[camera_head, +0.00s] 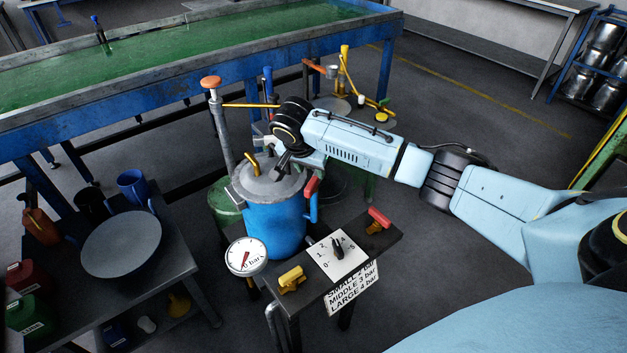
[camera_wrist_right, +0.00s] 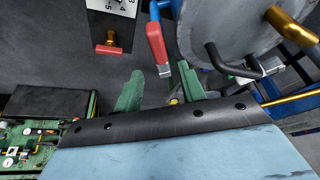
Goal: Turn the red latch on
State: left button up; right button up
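A blue pot (camera_head: 275,228) with a grey lid (camera_head: 268,184) stands in the middle of the head view. A red latch handle (camera_head: 312,187) is on the pot's right side, and it shows upright in the right wrist view (camera_wrist_right: 156,43). A second red handle (camera_head: 380,217) sits on a brass valve on the control panel, also seen in the right wrist view (camera_wrist_right: 108,50). My right gripper (camera_head: 285,160) is above the lid; its two green fingers (camera_wrist_right: 162,88) are apart with nothing between them, near the latch handle's lower end. My left gripper is out of view.
The panel (camera_head: 367,245) carries a dial (camera_head: 336,252) and a yellow valve handle (camera_head: 292,279). A pressure gauge (camera_head: 246,256) stands beside the pot. A post with an orange knob (camera_head: 211,82) rises behind it. A dark table (camera_head: 175,278) with a round plate is at left.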

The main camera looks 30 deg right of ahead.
aim_at(314, 179)
jog(key=b+x, duration=0.1)
jog(key=x, duration=0.5)
jog(key=shift+c, duration=0.3)
grip_shut()
